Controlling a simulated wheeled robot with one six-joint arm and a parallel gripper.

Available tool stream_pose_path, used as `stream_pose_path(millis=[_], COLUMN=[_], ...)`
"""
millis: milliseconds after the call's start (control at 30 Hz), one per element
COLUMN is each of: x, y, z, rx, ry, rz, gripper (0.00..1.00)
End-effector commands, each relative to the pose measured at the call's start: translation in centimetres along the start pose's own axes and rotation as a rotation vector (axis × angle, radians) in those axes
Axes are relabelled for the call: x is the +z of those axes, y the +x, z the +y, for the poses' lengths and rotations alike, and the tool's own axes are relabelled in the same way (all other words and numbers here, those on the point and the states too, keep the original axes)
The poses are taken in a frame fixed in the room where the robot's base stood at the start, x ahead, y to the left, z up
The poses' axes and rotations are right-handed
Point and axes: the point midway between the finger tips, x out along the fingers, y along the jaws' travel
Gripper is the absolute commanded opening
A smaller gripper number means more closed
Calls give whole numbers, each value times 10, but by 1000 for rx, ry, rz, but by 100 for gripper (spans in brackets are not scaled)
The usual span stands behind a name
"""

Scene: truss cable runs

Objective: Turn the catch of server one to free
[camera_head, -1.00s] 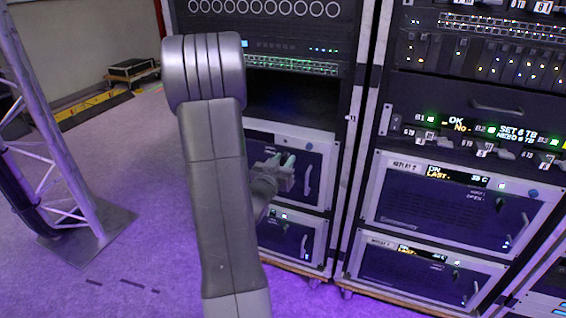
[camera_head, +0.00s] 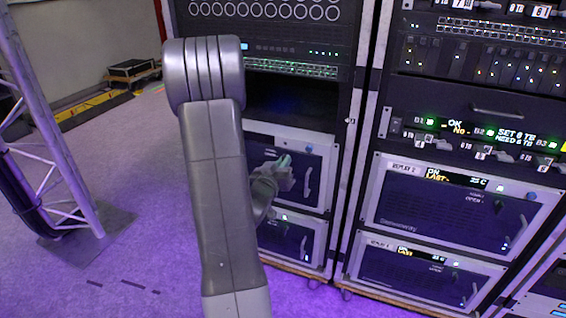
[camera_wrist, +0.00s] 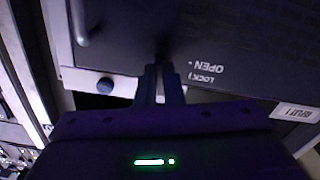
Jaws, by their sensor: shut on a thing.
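Server one (camera_head: 318,158) is a dark-fronted unit with a pale frame in the left rack. It also fills the upper part of the wrist view (camera_wrist: 240,45), upside down. My gripper (camera_head: 281,164) is at the front of this unit. In the wrist view its two fingertips (camera_wrist: 161,68) are close together beside the OPEN and LOCK lettering (camera_wrist: 206,71). They are shut on the catch, which is dark and mostly hidden between them, so its exact angle cannot be told.
A bar handle (camera_head: 308,181) and a blue knob (camera_head: 309,148) sit right of my gripper on the same front. Another unit (camera_head: 290,240) lies below. The right rack (camera_head: 450,215) stands close by. A truss foot (camera_head: 85,235) stands at left, with open floor between.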

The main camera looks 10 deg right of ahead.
Motion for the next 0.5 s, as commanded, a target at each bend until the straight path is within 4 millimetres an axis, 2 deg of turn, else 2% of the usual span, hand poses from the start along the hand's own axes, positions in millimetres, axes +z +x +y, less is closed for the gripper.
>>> stream_pose_path(millis=[500], x=[-2], y=[0], z=[0], rx=[-2], ry=[-487], rz=[-1], gripper=[0])
